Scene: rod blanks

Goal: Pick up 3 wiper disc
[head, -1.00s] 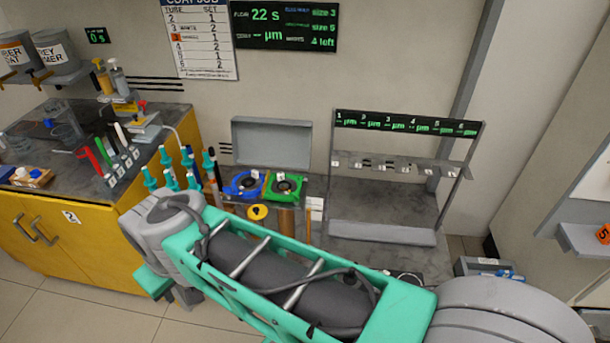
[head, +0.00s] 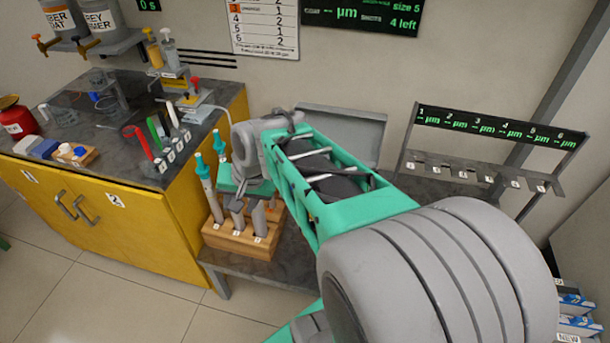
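A wooden block (head: 238,240) with numbered slots stands on the low grey bench. Teal-topped tools (head: 205,182) stand in it toward the left. My gripper (head: 248,212) is over the right part of the block, pointing down, with grey shapes below it among the slots. I cannot separate its fingers from the tool shafts there, nor tell whether it holds anything. No part is clearly recognisable as the 3 wiper disc. My arm hides the bench area behind it.
A yellow cabinet (head: 110,215) with a dark, cluttered top stands close to the left of the block. A numbered rack (head: 480,172) stands at the right, and a grey upright panel (head: 345,128) is behind my arm. Floor at the front left is clear.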

